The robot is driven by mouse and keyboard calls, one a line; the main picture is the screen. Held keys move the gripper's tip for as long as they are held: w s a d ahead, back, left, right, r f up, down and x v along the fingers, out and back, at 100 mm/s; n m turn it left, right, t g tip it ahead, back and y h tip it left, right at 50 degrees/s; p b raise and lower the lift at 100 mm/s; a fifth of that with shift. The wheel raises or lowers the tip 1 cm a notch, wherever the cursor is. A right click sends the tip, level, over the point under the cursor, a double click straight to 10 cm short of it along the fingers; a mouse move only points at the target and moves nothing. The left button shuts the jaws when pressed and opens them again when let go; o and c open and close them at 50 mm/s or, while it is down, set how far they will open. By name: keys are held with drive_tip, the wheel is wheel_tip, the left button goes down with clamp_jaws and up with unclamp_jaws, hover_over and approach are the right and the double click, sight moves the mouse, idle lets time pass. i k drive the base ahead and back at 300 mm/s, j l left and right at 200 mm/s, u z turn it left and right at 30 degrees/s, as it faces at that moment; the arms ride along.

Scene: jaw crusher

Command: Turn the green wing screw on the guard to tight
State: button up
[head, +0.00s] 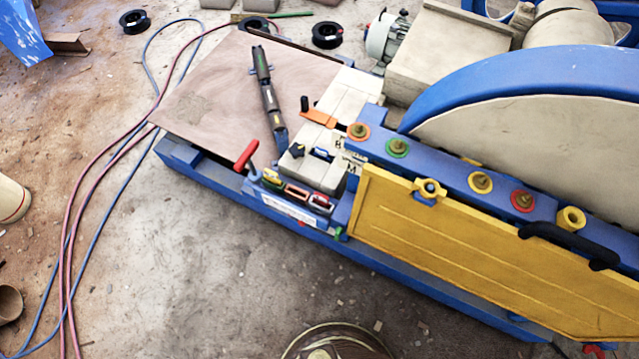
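The guard (450,255) is a large yellow panel on the near side of the blue crusher frame. Along the blue rail above it sit several brass-coloured screws on coloured rings. The one with the green ring (398,148) is near the guard's upper left corner, between the orange-ringed screw (358,131) and the yellow-ringed screw (480,182). It is too small to tell its wing angle or whether it is tight. A small green part (338,233) also shows at the guard's lower left edge. My gripper is not in view.
A red-ringed screw (523,200) and a black handle (568,244) are further right. A red-handled lever (246,156) stands left of the guard. Hoses (110,150) cross the floor at left. The concrete before the frame (220,270) is mostly clear.

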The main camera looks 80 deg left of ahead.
sight(338, 230)
drive_tip(key=u, duration=2.6)
drive_tip(key=l+z, duration=0.35)
drive_tip(key=j, duration=0.05)
